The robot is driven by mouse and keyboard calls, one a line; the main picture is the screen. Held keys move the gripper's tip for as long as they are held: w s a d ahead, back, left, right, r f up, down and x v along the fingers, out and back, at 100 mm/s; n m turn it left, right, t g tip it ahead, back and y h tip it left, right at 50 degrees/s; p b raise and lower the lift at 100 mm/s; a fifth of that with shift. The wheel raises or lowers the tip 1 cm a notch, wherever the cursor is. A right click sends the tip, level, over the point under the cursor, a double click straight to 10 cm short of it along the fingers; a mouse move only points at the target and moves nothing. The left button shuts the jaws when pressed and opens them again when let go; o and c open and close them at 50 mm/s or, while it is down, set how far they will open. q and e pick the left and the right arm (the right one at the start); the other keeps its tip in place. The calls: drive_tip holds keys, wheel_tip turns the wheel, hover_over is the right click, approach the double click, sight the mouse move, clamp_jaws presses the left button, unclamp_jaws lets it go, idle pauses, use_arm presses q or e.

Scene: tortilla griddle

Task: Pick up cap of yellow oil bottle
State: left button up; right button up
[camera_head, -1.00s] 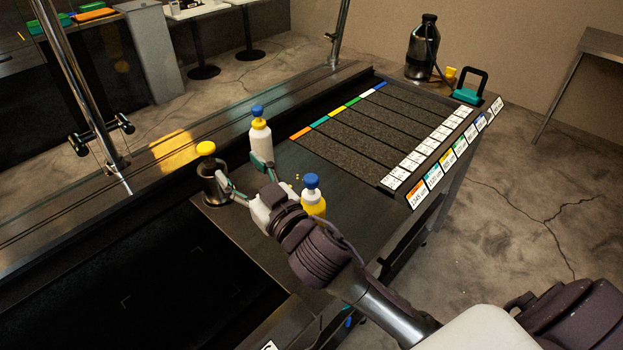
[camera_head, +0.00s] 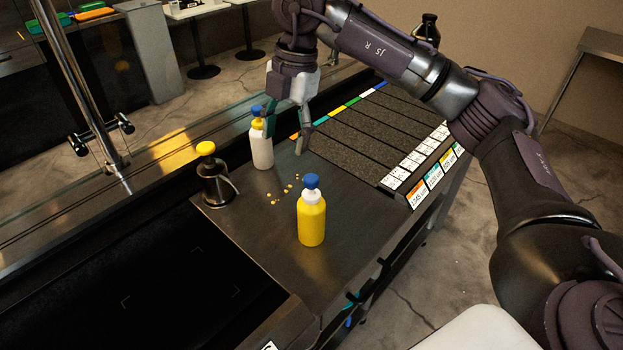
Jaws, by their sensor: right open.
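The yellow oil bottle (camera_head: 312,224) stands upright on the dark steel counter, with its blue cap (camera_head: 311,181) on top of a white neck. My right gripper (camera_head: 286,130) points down from above, beyond the yellow bottle. Its fingers are spread and hold nothing. One finger shows close beside the top of a white bottle (camera_head: 262,150); I cannot tell whether they touch. The gripper is apart from the yellow bottle and its cap. My left gripper is not in view.
The white bottle has a yellow collar and blue cap. A dark dispenser with a yellow top (camera_head: 206,149) stands at left. Small yellow crumbs (camera_head: 287,189) lie between the bottles. A black griddle (camera_head: 190,270) is at front left, dark textured strips (camera_head: 385,125) behind right.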

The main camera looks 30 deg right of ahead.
drive_tip(key=d+r+m+h, duration=0.2)
drive_tip(key=d, duration=0.3)
hover_over(311, 177)
wheel_tip(311, 177, down, 7)
drive_tip(key=shift+s+r, duration=0.1)
drive_tip(key=shift+s, duration=0.05)
drive_tip(key=shift+f, duration=0.85)
wheel_tip(311, 177, down, 4)
drive_tip(key=shift+f+p, duration=0.2)
drive_tip(key=shift+p, duration=0.75)
drive_tip(key=shift+f, duration=0.25)
drive_tip(key=c, duration=0.8)
